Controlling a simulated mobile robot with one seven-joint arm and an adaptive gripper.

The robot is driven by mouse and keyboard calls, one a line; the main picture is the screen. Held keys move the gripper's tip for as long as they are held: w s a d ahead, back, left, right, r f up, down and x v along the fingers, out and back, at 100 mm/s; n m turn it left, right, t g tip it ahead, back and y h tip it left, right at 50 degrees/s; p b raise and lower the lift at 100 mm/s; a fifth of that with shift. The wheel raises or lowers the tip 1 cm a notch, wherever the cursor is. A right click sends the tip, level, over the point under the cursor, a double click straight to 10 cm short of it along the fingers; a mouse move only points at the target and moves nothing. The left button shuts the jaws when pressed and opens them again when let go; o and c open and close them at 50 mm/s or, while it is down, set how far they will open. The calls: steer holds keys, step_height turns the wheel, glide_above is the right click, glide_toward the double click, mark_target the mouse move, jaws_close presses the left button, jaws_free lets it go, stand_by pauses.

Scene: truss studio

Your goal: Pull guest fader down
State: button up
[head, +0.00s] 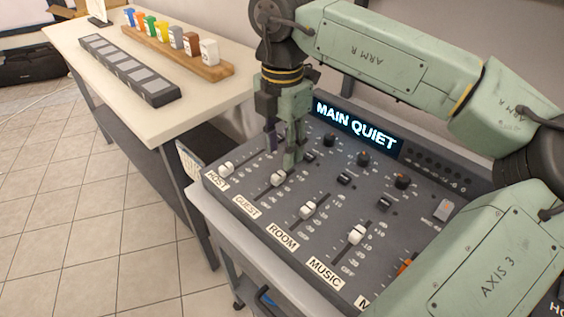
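The guest fader is a white cap (278,178) on a slanted slot in the grey mixing console, in line with the GUEST label (246,207). The cap sits partway along its slot. My gripper (280,155) points down over the console, just behind the guest cap on the side away from the label. Its two fingers look parted, with nothing seen between them. The green finger's tip is close to the cap; I cannot tell whether it touches. The slot behind the cap is partly hidden by this finger.
The host cap (227,168) is to the left; the room cap (308,210) and music cap (357,235) are to the right. Dark knobs (363,158) and a display (356,128) reading MAIN QUIET stand behind. A white-topped table (190,110) is at the left.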

mark_target(282, 172)
step_height(282, 172, down, 6)
steer(key=shift+p, duration=0.4)
steer(key=shift+c, duration=0.2)
steer(key=shift+w, duration=0.1)
jaws_close()
stand_by(0.4)
